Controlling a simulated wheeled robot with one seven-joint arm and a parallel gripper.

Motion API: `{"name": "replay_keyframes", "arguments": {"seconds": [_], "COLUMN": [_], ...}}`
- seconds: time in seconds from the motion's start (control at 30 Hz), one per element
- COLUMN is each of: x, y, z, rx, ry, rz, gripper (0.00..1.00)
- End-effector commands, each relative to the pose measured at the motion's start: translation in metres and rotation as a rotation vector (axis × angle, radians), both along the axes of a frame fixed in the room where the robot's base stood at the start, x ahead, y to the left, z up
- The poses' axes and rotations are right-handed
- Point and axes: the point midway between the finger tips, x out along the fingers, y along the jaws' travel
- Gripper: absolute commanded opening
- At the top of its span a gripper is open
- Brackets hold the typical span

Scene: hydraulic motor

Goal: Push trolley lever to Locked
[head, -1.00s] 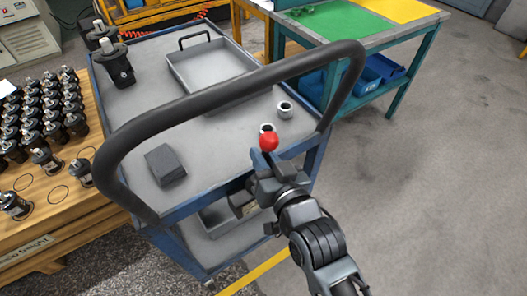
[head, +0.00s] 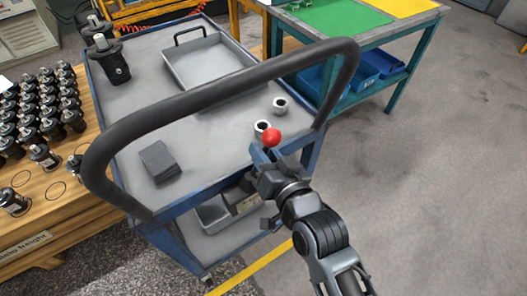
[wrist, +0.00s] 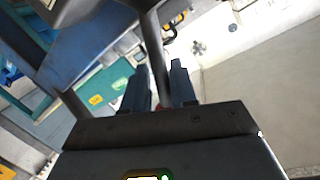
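The blue trolley (head: 163,202) has a grey deck and a thick black push handle. Its lever is topped by a red ball knob (head: 271,137), which shows at the trolley's near right edge in the head view. My gripper (head: 266,163) is right at the knob. The lever's lower end and any lock marking are hidden.
On the deck are a grey tray (head: 165,75), a dark block (head: 160,161), metal rings (head: 280,105) and black motors. A wooden table (head: 52,215) with several motors stands left. A green-topped workbench (head: 385,62) stands behind. The floor (head: 440,180) at right is clear.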

Motion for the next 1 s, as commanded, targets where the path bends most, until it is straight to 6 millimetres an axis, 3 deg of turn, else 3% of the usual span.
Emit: {"name": "replay_keyframes", "arguments": {"seconds": [0.13, 0.43, 0.8, 1.0], "x": [0.0, -0.004, -0.051, -0.067], "y": [0.0, -0.001, -0.025, -0.032], "z": [0.0, 0.0, 0.008, 0.012], "rx": [-0.001, -0.001, -0.001, -0.001], "ry": [0.0, -0.001, 0.0, -0.001], "rz": [0.0, 0.001, 0.001, 0.001], "gripper": [0.39, 0.39, 0.39, 0.39]}}
